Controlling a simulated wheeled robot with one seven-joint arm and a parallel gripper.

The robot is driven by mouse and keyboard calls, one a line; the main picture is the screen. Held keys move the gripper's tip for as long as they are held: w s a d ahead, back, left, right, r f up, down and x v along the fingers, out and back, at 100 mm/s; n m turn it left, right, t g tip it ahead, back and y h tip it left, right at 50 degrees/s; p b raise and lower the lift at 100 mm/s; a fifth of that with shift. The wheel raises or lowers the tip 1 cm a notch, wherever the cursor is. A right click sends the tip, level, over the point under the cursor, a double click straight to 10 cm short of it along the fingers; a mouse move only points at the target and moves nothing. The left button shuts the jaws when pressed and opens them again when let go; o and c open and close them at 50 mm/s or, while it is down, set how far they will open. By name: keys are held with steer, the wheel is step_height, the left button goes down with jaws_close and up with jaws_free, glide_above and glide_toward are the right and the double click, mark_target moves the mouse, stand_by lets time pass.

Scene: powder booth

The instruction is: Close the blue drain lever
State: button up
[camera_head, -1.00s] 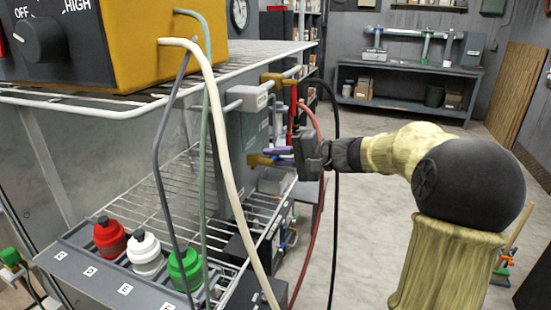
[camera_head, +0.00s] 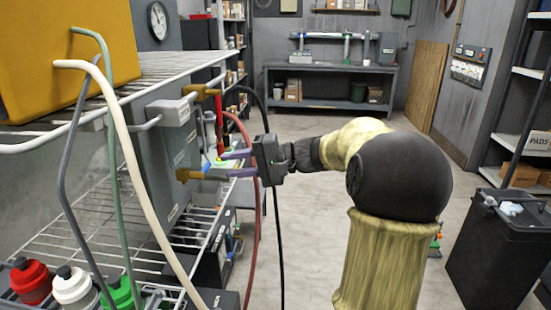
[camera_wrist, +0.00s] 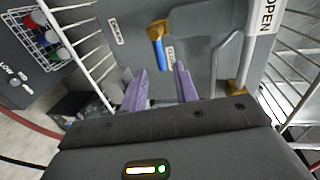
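The blue drain lever (camera_wrist: 159,53) hangs from a brass valve (camera_wrist: 157,27) on a grey panel in the wrist view. It points toward me and slightly down in that picture. My gripper (camera_wrist: 161,70) is open, with its two purple fingers apart. The lever shows in the gap beyond the fingertips, and I cannot tell whether they touch it. In the head view, my gripper (camera_head: 226,156) is beside the panel, near the lower brass valve (camera_head: 190,174). The blue lever is only partly visible there, behind the fingers.
A red lever (camera_head: 219,125) hangs above on an upper brass valve (camera_head: 205,92). A white hose (camera_head: 130,165) and a red hose (camera_head: 252,150) hang nearby. Wire shelves surround the grey panel (camera_head: 165,130). Open floor lies to the right, with a dark bin (camera_head: 490,245) farther right.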

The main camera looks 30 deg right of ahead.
steer(key=v, duration=1)
steer(key=shift+p, duration=0.35)
steer(key=s+a+f+g+h, duration=0.2)
steer(key=a+f+g+h, duration=0.25)
steer(key=a+f, duration=0.65)
steer(key=s+a+f+n+g+h, duration=0.1)
steer(key=s+a+f+n+h, duration=0.25)
steer(key=s+f, duration=0.35)
steer(key=s+a+f+n+g+h, duration=0.1)
steer(key=s+a+f+n+h, duration=0.25)
steer(key=f, duration=0.55)
step_height(320, 180, up, 23)
steer(key=d+h+p, duration=0.1)
steer(key=p, duration=2.1)
steer(key=shift+s+d+f+p, duration=0.15)
steer(key=shift+s+d+p, duration=0.2)
steer(key=shift+d+p, duration=0.05)
